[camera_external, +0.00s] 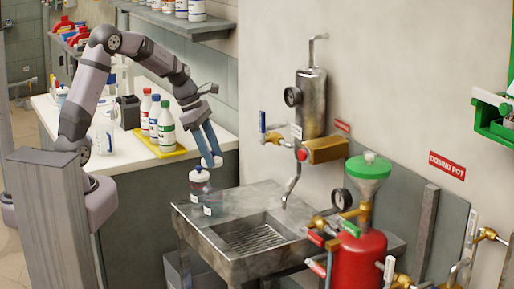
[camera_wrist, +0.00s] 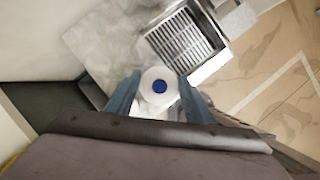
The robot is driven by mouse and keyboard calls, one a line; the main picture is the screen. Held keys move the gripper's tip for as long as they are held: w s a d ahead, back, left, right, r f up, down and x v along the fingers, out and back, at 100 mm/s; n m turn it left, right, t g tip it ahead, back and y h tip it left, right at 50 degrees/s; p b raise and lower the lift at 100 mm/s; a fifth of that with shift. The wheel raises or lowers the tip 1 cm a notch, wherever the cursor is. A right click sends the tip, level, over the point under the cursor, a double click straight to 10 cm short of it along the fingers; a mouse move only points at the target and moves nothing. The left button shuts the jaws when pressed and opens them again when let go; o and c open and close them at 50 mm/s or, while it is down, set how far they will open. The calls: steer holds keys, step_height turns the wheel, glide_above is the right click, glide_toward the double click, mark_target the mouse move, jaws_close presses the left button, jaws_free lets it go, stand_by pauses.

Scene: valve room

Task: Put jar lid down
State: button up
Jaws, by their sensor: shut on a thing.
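My gripper (camera_external: 211,152) points down above the left end of the sink unit. A front jar (camera_external: 212,204) partly overlaps the one behind. I cannot tell whether the lid touches a jar. In the wrist view the lid hides most of what is below.
The metal sink (camera_external: 245,240) has a ribbed basin, also seen in the wrist view (camera_wrist: 183,38). Several bottles stand on a yellow tray (camera_external: 168,151) on the white counter. A steel tank (camera_external: 311,100) with pipework hangs over the sink. A red vessel (camera_external: 360,258) stands right.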

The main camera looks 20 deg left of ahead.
steer(key=shift+r, duration=0.85)
